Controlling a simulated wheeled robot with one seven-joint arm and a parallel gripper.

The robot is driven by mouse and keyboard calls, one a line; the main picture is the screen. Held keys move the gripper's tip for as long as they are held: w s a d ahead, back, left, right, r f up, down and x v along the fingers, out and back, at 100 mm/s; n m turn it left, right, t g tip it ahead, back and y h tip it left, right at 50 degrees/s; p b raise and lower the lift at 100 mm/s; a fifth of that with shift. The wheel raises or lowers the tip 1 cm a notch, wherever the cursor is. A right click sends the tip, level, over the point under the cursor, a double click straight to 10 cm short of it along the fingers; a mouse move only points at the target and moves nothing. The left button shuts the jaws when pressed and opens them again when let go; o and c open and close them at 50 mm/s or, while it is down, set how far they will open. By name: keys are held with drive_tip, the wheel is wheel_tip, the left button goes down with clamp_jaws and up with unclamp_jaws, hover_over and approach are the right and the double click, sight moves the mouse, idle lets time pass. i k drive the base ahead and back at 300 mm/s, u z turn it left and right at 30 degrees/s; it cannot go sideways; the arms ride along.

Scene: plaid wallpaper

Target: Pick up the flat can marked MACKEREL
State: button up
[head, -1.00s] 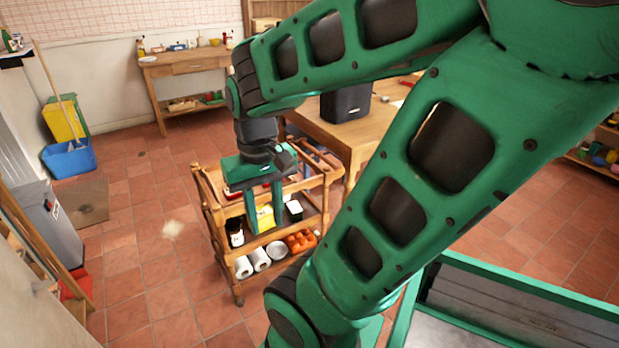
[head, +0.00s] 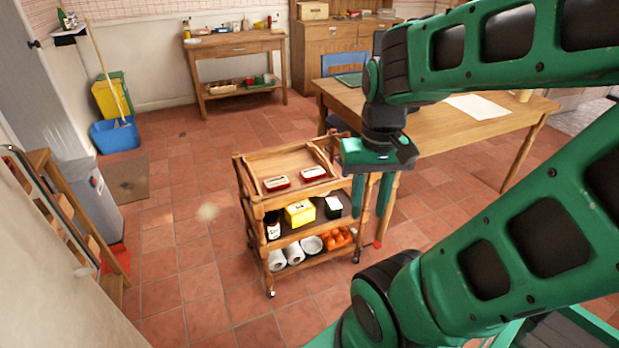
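Two flat red-and-white cans lie on the top tray of a wooden trolley (head: 245,172). The left can (head: 276,183) is near the tray's front left, and the right can (head: 313,172) is near its right side. Their lettering is too small to read, so I cannot tell which is marked MACKEREL. My gripper (head: 371,205) points down to the right of the trolley, apart from both cans. Its two green fingers are spread with nothing seen between them.
The trolley's middle shelf holds a dark jar (head: 272,226), a yellow box (head: 299,213) and a dark, white-topped container (head: 333,207). Below are white rolls (head: 286,256), a bowl and orange items. A wooden table (head: 440,128) stands behind my gripper.

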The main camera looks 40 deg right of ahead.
sight(316, 173)
drive_tip(key=z, duration=0.1)
drive_tip(key=i, duration=1)
drive_tip(key=u, duration=0.1)
